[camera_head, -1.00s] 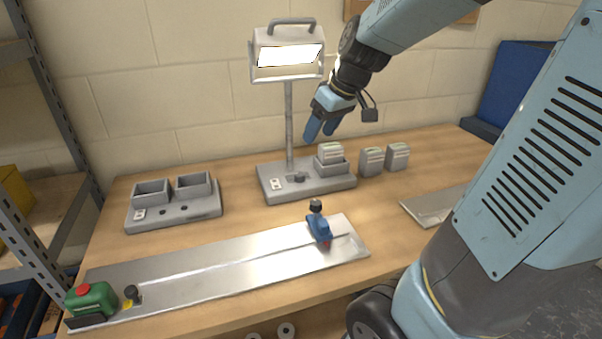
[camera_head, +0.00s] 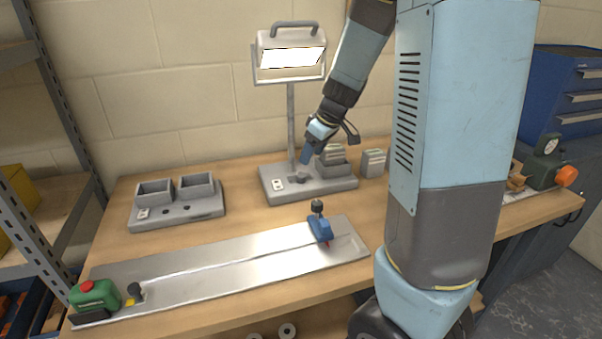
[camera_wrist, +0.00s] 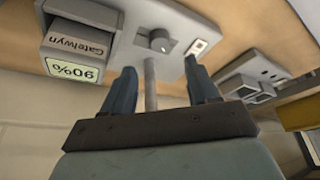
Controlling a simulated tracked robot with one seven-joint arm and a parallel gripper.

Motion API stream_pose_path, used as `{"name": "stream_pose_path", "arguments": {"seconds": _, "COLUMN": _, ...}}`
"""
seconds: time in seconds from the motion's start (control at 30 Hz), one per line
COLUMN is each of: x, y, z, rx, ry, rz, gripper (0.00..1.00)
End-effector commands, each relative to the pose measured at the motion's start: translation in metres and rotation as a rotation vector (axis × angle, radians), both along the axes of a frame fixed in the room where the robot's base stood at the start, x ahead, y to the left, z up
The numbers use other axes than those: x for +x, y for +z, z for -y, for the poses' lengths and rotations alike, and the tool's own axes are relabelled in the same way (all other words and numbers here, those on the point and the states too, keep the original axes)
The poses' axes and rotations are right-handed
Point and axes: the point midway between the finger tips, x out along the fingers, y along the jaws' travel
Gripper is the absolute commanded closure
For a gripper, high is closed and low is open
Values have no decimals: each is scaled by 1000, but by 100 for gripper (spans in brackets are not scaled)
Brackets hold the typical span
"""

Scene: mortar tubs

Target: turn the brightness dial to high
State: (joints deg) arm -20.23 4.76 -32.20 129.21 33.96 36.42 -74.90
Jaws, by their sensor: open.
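The work lamp (camera_head: 290,60) stands on a grey base (camera_head: 335,186) at the back of the bench, and its panel is lit. The dark dial (camera_head: 299,178) sits on the base near the foot of the lamp post. In the wrist view the dial (camera_wrist: 159,41) shows a raised grip bar and lies beyond my fingertips, roughly between them. A small white switch plate (camera_wrist: 198,47) is beside it. My gripper (camera_head: 305,158) is open and empty, pointing down just above the dial. The wrist view shows its two blue fingers (camera_wrist: 160,82) apart. The dial's markings cannot be read.
A battery (camera_wrist: 75,58) labelled "Gatelwyn" and "90%" sits in the base's socket, close to my gripper. Another battery (camera_head: 373,162) stands to the right. An empty charger (camera_head: 176,213) is at left. A metal rail plate (camera_head: 220,270) lies in front.

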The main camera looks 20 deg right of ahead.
Motion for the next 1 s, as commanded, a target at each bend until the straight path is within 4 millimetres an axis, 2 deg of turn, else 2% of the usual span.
{"name": "stream_pose_path", "arguments": {"seconds": 0.03, "x": 2, "y": -8, "z": -2, "rx": -2, "ry": -2, "rz": -4, "gripper": 41}}
{"name": "stream_pose_path", "arguments": {"seconds": 0.5, "x": 21, "y": -65, "z": -17, "rx": -1, "ry": 0, "rz": -2, "gripper": 41}}
{"name": "stream_pose_path", "arguments": {"seconds": 0.7, "x": 26, "y": -78, "z": -20, "rx": -2, "ry": 1, "rz": 0, "gripper": 41}}
{"name": "stream_pose_path", "arguments": {"seconds": 1.0, "x": 27, "y": -82, "z": -22, "rx": -1, "ry": 1, "rz": 1, "gripper": 41}}
